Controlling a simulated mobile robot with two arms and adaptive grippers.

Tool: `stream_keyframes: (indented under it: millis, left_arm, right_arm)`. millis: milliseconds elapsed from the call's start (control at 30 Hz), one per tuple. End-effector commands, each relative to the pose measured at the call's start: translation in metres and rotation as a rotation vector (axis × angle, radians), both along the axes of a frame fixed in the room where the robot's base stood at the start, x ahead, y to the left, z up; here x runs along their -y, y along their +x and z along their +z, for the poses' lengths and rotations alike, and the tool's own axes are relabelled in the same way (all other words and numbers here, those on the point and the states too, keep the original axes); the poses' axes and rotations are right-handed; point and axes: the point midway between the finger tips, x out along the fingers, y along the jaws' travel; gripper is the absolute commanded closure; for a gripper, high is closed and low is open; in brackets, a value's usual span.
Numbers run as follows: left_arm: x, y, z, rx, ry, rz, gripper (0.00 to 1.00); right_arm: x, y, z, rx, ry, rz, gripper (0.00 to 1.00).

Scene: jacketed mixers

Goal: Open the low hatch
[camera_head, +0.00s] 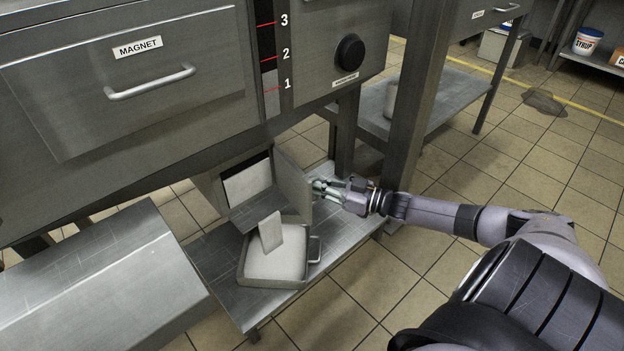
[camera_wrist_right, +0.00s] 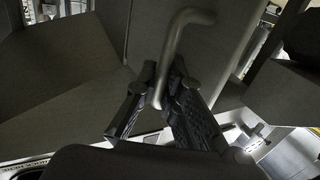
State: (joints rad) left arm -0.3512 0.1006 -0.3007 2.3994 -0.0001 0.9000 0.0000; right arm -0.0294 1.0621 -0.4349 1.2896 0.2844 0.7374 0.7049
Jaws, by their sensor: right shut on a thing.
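The low hatch is under the big steel machine. Its door (camera_head: 293,185) stands swung out to the right, away from the opening (camera_head: 247,180), where pale material shows inside. My right gripper (camera_head: 323,188) is at the outer face of the door. In the right wrist view, the fingers of my right gripper (camera_wrist_right: 163,85) are closed around the lower part of the bent metal door handle (camera_wrist_right: 178,35). In the head view the handle is mostly hidden by the fingers and door. My left gripper is not in view.
A metal pan (camera_head: 272,282) with pale contents and an upright pale slab (camera_head: 270,231) stands on the low steel shelf (camera_head: 225,262) below the hatch. A table leg (camera_head: 412,110) rises behind my right wrist. Tiled floor to the right is mostly clear.

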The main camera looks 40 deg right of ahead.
Motion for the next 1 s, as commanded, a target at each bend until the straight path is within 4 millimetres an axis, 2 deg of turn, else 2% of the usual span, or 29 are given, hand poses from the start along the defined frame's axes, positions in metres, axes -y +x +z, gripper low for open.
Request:
stream_keyframes:
  millis: [33,533,567,800,1000]
  left_arm:
    - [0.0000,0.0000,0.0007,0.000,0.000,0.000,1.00]
    - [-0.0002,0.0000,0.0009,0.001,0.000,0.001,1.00]
    - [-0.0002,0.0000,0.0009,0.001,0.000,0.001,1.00]
    - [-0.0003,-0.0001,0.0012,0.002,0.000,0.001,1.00]
    - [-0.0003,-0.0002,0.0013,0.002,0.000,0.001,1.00]
  right_arm:
    - [0.0033,0.0038,0.0090,0.016,0.005,-0.002,1.00]
    - [0.0049,0.0041,0.0090,0.016,0.006,-0.002,1.00]
    - [0.0048,0.0040,0.0090,0.016,0.006,-0.002,0.89]
    - [0.0042,0.0037,0.0089,0.017,0.006,0.000,0.73]
    - [0.0038,0.0034,0.0085,0.016,0.005,0.001,0.71]
